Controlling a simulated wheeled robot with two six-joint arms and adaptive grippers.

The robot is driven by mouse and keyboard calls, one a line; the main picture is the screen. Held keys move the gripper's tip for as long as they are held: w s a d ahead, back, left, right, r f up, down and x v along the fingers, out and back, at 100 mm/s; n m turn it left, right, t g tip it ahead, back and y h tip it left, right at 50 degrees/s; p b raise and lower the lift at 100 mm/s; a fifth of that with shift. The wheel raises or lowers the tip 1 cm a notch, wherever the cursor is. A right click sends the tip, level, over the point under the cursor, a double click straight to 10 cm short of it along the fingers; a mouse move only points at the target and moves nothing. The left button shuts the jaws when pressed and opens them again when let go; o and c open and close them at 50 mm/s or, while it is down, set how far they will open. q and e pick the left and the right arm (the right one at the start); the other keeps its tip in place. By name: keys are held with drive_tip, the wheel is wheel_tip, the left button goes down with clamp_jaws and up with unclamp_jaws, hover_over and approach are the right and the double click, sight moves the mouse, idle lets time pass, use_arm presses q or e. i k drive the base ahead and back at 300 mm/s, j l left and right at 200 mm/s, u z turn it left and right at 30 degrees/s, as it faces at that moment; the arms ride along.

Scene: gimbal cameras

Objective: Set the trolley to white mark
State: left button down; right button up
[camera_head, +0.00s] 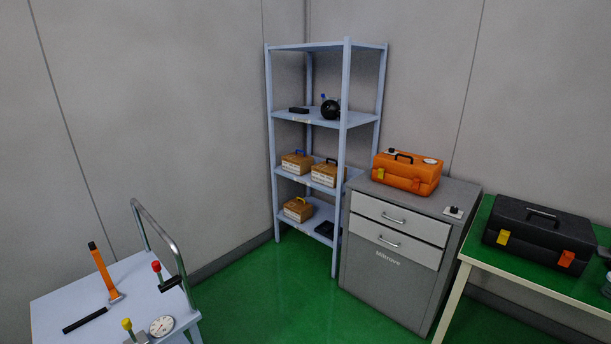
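The trolley (95,293) stands at the lower left. It has a light blue-grey top and a bent metal handle (160,234) at its far right side. Its lower part is cut off by the picture edge. On its top are an orange-handled tool (102,268), a black bar (84,320), a round white dial (162,326), a red-topped piece (157,268) and a yellow-topped piece (128,325). No white mark shows on the visible floor. Neither of my grippers is in view.
A blue-grey shelf rack (347,150) with several small cases stands in the corner. Beside it is a grey drawer cabinet (385,270) bearing an orange toolbox (406,173). A green table (481,252) with a black toolbox (538,235) is at right. Green floor (270,290) is clear between trolley and cabinet.

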sight(83, 311)
drive_tip(key=u, duration=1.55)
